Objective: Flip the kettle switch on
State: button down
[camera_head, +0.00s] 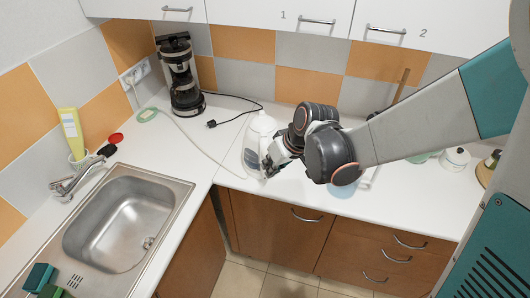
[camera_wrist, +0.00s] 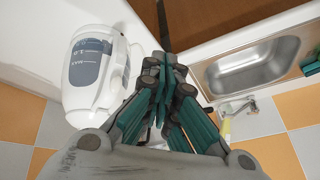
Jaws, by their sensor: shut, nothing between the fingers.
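The white kettle (camera_head: 262,130) stands on the white counter near the inner corner, partly hidden behind my arm. In the wrist view the kettle (camera_wrist: 95,85) fills the left side, with a dark grey water-level window and its handle facing my gripper. My gripper (camera_head: 268,168) is at the kettle's right front side in the head view. In the wrist view my gripper (camera_wrist: 163,62) has its teal fingers closed together, just right of the handle, with nothing between them. I cannot tell whether it touches the kettle. The switch is not clearly visible.
A coffee maker (camera_head: 182,78) stands at the back left, with a loose black plug (camera_head: 212,124) beside it. The steel sink (camera_head: 125,222) is at the left. A white pot (camera_head: 455,159) stands right of my arm. The counter between sink and kettle is mostly clear.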

aim_at(265, 153)
jog(key=w+f+b, duration=0.3)
jog(key=w+f, duration=0.1)
jog(key=w, duration=0.3)
jog(key=shift+w, duration=0.15)
jog(key=shift+w+f, duration=0.1)
jog(key=shift+f, duration=0.1)
dwell(1.3)
jog(key=shift+w+f+b, duration=0.1)
jog(key=shift+w+b, duration=0.15)
jog(key=shift+b, duration=0.2)
jog(key=shift+w+f, duration=0.2)
jog(key=shift+w, duration=0.1)
dwell(0.6)
jog(key=shift+s+r, duration=0.1)
jog(key=shift+s+r, duration=0.35)
jog(key=shift+s, duration=0.3)
